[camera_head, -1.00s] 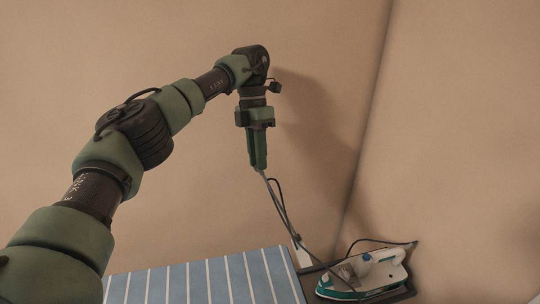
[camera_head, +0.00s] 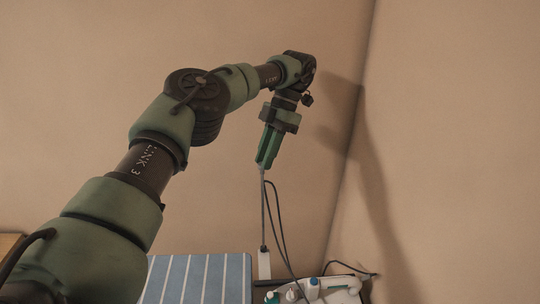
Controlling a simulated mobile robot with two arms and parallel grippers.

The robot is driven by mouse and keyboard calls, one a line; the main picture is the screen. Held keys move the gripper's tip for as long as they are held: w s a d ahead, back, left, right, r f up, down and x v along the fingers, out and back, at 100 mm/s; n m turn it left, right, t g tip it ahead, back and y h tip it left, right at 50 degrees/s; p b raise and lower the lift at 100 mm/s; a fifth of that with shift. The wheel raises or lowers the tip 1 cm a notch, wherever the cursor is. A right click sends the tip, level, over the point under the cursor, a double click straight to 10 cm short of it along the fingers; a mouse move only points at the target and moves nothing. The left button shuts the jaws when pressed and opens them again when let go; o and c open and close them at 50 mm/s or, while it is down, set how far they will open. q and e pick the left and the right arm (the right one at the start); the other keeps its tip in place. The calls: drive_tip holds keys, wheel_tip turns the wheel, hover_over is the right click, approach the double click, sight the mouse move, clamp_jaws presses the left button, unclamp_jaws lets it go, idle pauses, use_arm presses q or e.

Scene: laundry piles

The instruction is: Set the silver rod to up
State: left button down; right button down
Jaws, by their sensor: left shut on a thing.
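The silver rod (camera_head: 263,213) is thin and stands close to upright above the ironing board's back right corner. My left gripper (camera_head: 261,166) points down and is shut on the rod's upper end. A dark cord (camera_head: 279,215) hangs beside the rod and curves down toward the iron. The rod's lower end meets a small white block (camera_head: 264,265). My right gripper is not in view.
A blue-and-white striped ironing board (camera_head: 205,275) lies at the bottom. A white and teal iron (camera_head: 318,290) rests at its right, partly cut off. Walls meet in a corner behind; the air around my left arm is clear.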

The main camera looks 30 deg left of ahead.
use_arm(q)
drive_tip(key=shift+d+f, duration=0.15)
drive_tip(key=c, duration=1.4)
unclamp_jaws()
drive_tip(key=shift+o, duration=0.8)
drive_tip(key=shift+w+d, duration=0.2)
drive_tip(key=shift+w, duration=0.1)
drive_tip(key=shift+s+a, duration=0.15)
